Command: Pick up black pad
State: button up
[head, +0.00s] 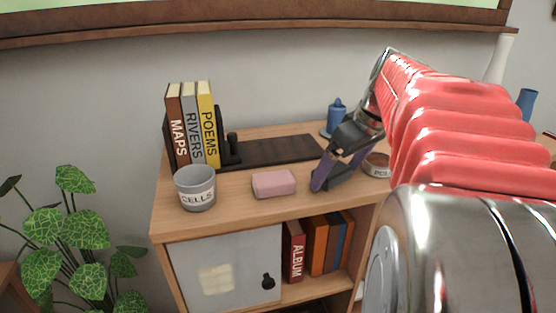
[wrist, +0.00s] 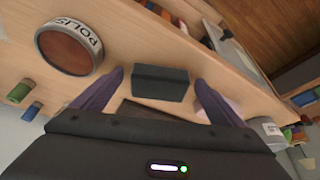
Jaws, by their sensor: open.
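The black pad (wrist: 160,83) is a small dark block on the wooden cabinet top. In the wrist view it lies between the fingertips, with a gap on either side. In the head view the pad (head: 334,181) shows low between the fingers, partly hidden by them. My gripper (head: 337,172) has purple fingers, points down and is spread around the pad. It also shows in the wrist view (wrist: 159,78), with nothing gripped.
A pink block (head: 274,184) lies left of the pad, and a round polish tin (head: 377,165) stands right. A long dark mat (head: 280,149) lies behind, with books (head: 194,125) at its left. A grey cup (head: 195,187) stands at front left. A blue object (head: 336,117) is at the back.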

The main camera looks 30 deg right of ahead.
aim_at(339, 172)
jog(key=shift+c, duration=0.4)
jog(key=c, duration=1.1)
notch_tip(339, 172, up, 10)
jog(key=shift+r, duration=0.1)
jog(key=o, duration=0.6)
jog(key=shift+c, duration=0.2)
jog(key=c, duration=0.4)
